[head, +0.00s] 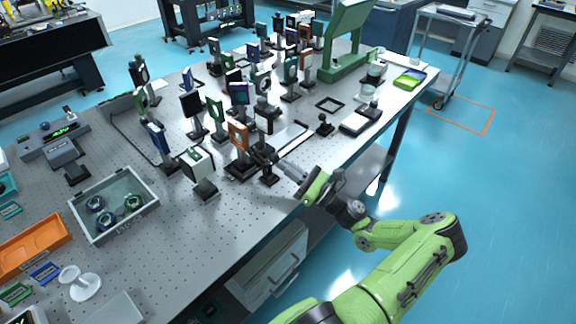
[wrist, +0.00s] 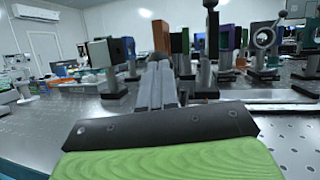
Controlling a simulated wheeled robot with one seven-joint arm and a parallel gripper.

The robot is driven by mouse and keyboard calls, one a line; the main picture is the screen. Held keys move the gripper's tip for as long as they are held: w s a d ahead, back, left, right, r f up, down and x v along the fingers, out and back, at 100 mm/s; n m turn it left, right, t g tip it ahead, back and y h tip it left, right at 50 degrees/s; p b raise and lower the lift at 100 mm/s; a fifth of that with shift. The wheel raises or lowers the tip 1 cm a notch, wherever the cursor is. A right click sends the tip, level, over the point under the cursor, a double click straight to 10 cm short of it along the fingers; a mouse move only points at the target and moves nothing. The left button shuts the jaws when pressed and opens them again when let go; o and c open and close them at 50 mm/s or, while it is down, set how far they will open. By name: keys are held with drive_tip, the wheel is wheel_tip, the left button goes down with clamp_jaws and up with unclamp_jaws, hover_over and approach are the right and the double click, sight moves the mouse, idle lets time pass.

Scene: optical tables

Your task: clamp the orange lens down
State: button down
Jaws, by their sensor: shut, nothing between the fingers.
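The orange lens (head: 238,136) is a square orange plate that stands upright on a black base (head: 242,168) near the front edge of the perforated table. In the wrist view its orange plate (wrist: 161,36) shows straight beyond my fingers, seen nearly edge-on. My gripper (head: 277,163) is shut and empty, just right of the lens's base and low over the table. In the wrist view my gripper (wrist: 158,75) points toward the lens, and its fingers hide the lens's lower part. I cannot tell whether the fingertips touch the base or its clamp.
A grey bin (head: 82,222) with round parts lies at left. A small black knobbed post (head: 324,124) stands to the right. The table's front edge is close below my gripper.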

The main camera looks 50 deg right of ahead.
drive_tip(key=w+r+g+p, duration=0.1)
drive_tip(key=g+p, duration=0.1)
drive_tip(key=p, duration=0.3)
drive_tip(key=w+r+m+g+h+p, duration=0.1)
drive_tip(key=g+p, duration=0.1)
drive_tip(key=p, duration=0.4)
drive_tip(key=w+r+g+p, duration=0.1)
drive_tip(key=r+g+p, duration=0.1)
drive_tip(key=p, duration=0.3)
drive_tip(key=shift+h, duration=0.4)
drive_tip(key=shift+w+g+p, duration=0.15)
drive_tip(key=shift+g+p, duration=0.15)
drive_tip(key=shift+p, duration=0.2)
drive_tip(key=shift+f, duration=0.1)
